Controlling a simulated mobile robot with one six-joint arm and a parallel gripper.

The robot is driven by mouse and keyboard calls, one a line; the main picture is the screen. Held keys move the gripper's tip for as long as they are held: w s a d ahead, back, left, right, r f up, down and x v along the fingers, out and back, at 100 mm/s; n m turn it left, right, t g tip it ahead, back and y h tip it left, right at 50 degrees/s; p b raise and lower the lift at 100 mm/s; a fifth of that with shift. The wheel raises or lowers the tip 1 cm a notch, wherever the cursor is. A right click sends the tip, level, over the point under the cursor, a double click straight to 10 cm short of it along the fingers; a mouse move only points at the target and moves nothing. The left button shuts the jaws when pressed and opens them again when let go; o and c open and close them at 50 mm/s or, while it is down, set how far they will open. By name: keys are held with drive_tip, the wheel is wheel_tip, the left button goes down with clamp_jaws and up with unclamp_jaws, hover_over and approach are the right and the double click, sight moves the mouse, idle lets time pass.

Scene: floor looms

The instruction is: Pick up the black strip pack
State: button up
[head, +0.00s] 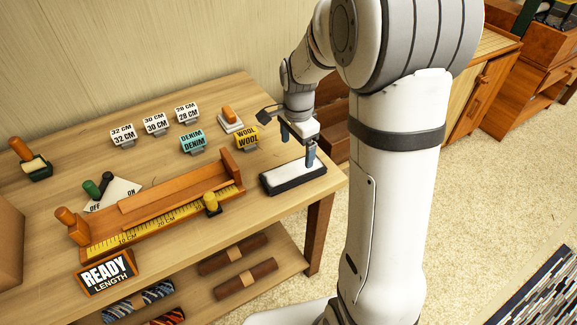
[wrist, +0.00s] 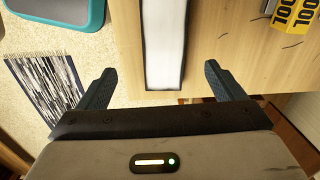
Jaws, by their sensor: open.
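I see no thing that I can clearly tell is the black strip pack. My gripper (head: 299,148) is open and empty, pointing down above a long white-topped pad with a black rim (head: 293,178) at the table's right end. In the wrist view the same pad (wrist: 164,42) lies between the two spread fingers of my gripper (wrist: 160,80), apart from both. On the lower shelf lie a dark blue-patterned roll (head: 138,298) and a red-and-black one (head: 168,317), partly cut off by the frame.
A wooden ruler board (head: 160,213) stands left of the pad. The yellow WOOL block (head: 247,139) and teal DENIM block (head: 193,142) stand behind. Brown rolls (head: 245,277) lie on the lower shelf. A striped rug (head: 540,297) lies on the floor at right.

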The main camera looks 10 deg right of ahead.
sight(294, 170)
drive_tip(key=shift+m, duration=0.6)
drive_tip(key=f, duration=0.6)
drive_tip(key=f+b, duration=0.1)
drive_tip(key=f, duration=0.3)
drive_tip(key=shift+w+a, duration=0.25)
drive_tip(key=shift+w, duration=0.05)
drive_tip(key=shift+c, duration=0.4)
drive_tip(key=c, duration=1.1)
